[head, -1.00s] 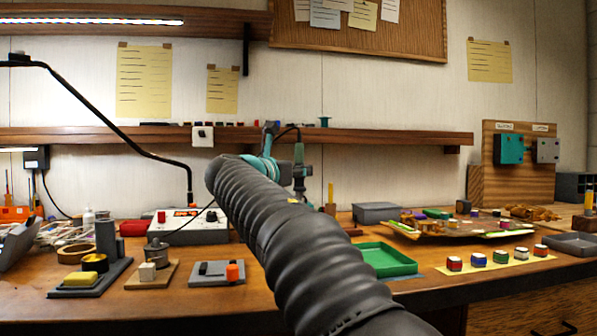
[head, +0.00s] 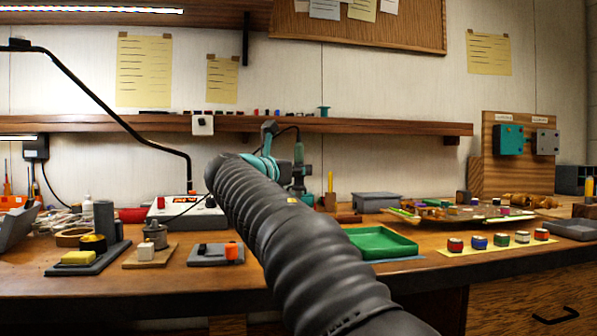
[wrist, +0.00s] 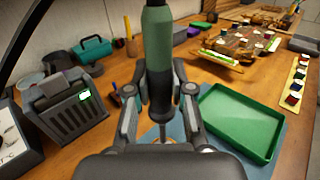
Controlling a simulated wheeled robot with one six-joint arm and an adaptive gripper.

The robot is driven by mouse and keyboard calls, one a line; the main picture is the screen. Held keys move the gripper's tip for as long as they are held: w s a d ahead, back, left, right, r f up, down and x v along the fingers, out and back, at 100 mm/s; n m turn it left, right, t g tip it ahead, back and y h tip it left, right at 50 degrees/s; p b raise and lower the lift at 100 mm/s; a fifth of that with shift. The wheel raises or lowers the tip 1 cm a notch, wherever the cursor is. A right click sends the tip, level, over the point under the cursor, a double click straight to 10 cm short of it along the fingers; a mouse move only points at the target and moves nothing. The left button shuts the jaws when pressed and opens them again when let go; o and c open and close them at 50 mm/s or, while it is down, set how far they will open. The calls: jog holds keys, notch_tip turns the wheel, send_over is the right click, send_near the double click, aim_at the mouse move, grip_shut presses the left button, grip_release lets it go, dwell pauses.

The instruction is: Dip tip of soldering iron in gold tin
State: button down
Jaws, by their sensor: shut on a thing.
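My gripper (wrist: 160,90) is shut on the soldering iron (wrist: 157,42), which has a teal and dark grey handle. The iron stands roughly upright between the fingers in the wrist view. Its lower end points down over a blue mat, and its tip is hard to make out. In the head view the iron (head: 299,165) shows beyond my arm, with a dark cable; my fingers are mostly hidden there. The gold tin (head: 93,244), a small dark and yellow round tin, sits on a dark tray at the left bench end, behind a yellow sponge (head: 79,258). It is well left of my gripper.
A green tray (head: 380,243) lies right of my arm. The soldering station (head: 187,218), a metal pot (head: 155,236) and a grey block with an orange knob (head: 215,254) stand left of it. A lamp arm (head: 120,120) and a shelf (head: 350,126) are above.

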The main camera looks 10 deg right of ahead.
aim_at(297, 153)
jog(key=shift+f, duration=1.1)
dwell(4.4)
dwell(0.3)
notch_tip(297, 153, up, 4)
jog(key=p, duration=0.4)
jog(key=shift+r+p, duration=0.2)
jog(key=shift+p, duration=0.15)
jog(key=shift+r+p, duration=0.4)
jog(key=shift+r, duration=0.45)
jog(key=shift+s+a, duration=0.1)
jog(key=shift+s, duration=0.05)
